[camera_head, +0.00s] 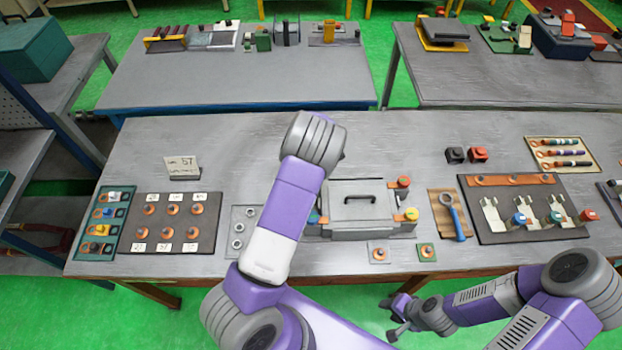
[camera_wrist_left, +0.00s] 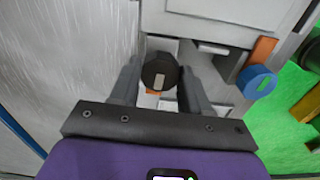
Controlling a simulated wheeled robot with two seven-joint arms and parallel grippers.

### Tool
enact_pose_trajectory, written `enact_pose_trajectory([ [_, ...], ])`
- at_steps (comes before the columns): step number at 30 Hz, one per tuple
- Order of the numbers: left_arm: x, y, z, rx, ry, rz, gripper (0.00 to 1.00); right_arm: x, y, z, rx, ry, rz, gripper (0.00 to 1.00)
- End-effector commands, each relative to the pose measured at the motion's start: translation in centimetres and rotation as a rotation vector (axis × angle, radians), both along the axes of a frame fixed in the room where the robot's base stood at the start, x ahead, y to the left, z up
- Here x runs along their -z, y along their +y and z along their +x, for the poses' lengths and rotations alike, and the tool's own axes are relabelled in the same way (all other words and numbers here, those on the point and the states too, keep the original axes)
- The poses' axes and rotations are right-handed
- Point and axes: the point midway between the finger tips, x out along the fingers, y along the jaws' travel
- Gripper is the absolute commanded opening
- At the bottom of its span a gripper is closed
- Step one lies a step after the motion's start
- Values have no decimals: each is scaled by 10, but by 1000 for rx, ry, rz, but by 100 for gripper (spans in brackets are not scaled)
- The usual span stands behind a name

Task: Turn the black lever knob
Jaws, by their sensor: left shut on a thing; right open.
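The black lever knob (camera_wrist_left: 160,72) is a round dark cap with a pale mark, on the edge of a grey fixture. My left gripper (camera_wrist_left: 160,64) has one finger on each side of the knob and is shut on it. In the head view the left forearm covers this gripper and the knob. The grey fixture (camera_head: 352,187), with a dark handle on its lid, stands mid-table. My right gripper (camera_head: 396,308) is open and empty, low in front of the table's edge; its jaws are small in the picture.
A blue knob (camera_wrist_left: 256,82) sits right of the black one in the wrist view. A red button (camera_head: 403,182) and a yellow knob (camera_head: 411,214) are on the fixture's right. Terminal board (camera_head: 207,219) is at left.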

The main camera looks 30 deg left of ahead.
Motion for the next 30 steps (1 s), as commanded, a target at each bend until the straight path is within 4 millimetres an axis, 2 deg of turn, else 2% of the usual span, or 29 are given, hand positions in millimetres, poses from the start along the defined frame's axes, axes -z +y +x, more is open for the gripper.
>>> enact_pose_trajectory([
  [1, 5, -2, -5, -6, 17, -5, 16, 0, 0, 0, 0, 0, 0, 43],
  [14, 5, -2, -5, -15, 16, -6, 16, 0, 0, 0, 0, 0, 0, 43],
  [15, 5, -2, -5, -14, 16, -6, 48, 0, 0, 0, 0, 0, 0, 43],
  [19, 4, -2, -4, -14, 13, -5, 68, 0, 0, 0, 0, 0, 0, 43],
  [20, 4, -2, -4, -14, 12, -5, 71, 0, 0, 0, 0, 0, 0, 43],
  [30, -3, -1, -1, -13, 3, -2, 71, 0, 0, 0, 0, 0, 0, 43],
])
